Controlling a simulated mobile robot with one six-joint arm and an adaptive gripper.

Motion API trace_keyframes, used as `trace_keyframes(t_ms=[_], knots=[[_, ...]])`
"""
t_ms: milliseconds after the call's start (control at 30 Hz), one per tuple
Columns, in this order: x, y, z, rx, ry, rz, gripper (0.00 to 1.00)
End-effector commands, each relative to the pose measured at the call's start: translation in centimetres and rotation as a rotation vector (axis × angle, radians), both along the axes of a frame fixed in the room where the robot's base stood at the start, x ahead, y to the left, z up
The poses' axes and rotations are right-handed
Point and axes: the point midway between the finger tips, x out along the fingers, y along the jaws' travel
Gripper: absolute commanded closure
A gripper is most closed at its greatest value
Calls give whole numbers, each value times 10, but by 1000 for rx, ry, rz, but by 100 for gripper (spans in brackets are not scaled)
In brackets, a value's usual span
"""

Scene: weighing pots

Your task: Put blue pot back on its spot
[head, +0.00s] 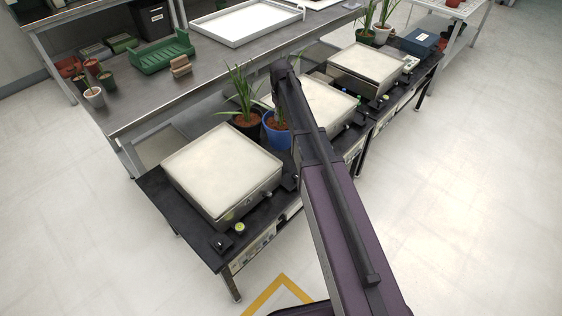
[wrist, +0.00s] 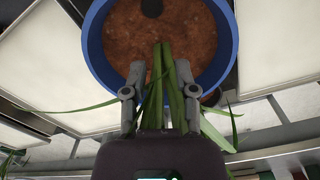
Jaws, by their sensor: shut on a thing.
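The blue pot (head: 276,138) holds brown soil and a green leafy plant, and looks upright. In the head view it shows between the near scale and the middle scale, partly hidden by my arm. I cannot tell whether it touches the bench. In the wrist view its round blue rim (wrist: 91,45) fills the upper middle. My gripper (wrist: 158,78) is shut on the blue pot's plant, with the leaves running between its two fingers. In the head view the fingers are hidden behind my arm.
A black pot (head: 245,124) with a plant stands close left of the blue pot. The near scale (head: 220,170), middle scale (head: 316,105) and far scale (head: 368,63) line the black bench. More plants (head: 383,32) stand beyond. A metal table (head: 150,95) runs behind.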

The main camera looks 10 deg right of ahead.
Motion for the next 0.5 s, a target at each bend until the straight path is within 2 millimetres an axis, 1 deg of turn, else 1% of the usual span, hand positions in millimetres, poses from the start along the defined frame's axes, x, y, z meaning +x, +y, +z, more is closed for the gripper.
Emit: trace_keyframes(t_ms=[33, 133, 500], knots=[[5, 1, -3, 0, 0, 0, 100], [8, 1, -4, 0, 0, 1, 100], [8, 1, -4, 0, 0, 1, 100]])
